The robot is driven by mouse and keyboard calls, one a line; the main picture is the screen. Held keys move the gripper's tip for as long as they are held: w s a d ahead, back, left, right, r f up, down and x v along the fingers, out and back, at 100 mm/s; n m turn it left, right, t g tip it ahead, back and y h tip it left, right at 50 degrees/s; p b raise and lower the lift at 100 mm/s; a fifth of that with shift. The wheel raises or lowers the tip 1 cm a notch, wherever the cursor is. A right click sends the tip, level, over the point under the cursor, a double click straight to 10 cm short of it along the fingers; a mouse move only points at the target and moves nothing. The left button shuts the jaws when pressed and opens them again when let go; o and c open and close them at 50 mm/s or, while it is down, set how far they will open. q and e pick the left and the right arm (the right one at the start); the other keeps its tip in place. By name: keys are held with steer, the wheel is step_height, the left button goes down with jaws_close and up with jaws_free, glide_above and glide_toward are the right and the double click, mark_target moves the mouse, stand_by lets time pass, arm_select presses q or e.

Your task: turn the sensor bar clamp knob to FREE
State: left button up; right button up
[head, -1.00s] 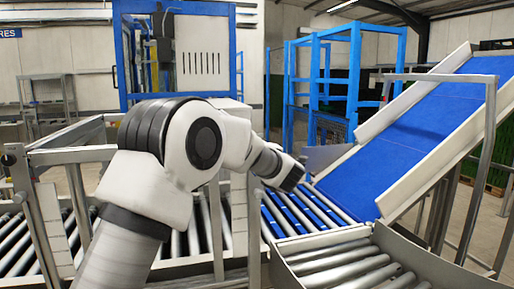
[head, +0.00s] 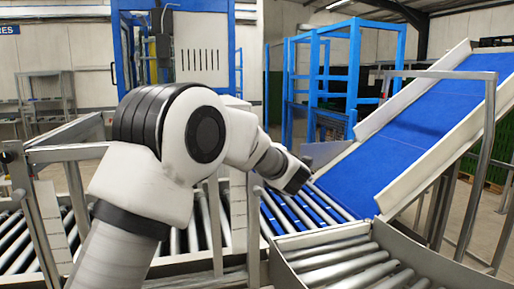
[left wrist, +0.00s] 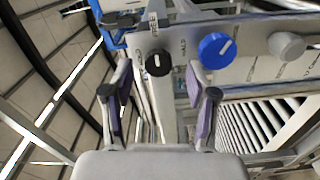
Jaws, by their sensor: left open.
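A blue inclined belt (head: 410,135) with pale side walls rises to the right. A curved roller conveyor (head: 345,265) lies in front. Metal rails (head: 70,153) stand at left, and a blue frame (head: 318,80) stands behind.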

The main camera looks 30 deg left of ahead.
arm_select(q)
steer(key=v, duration=0.9)
steer(key=shift+s+d, duration=0.15)
steer(key=shift+r, duration=0.1)
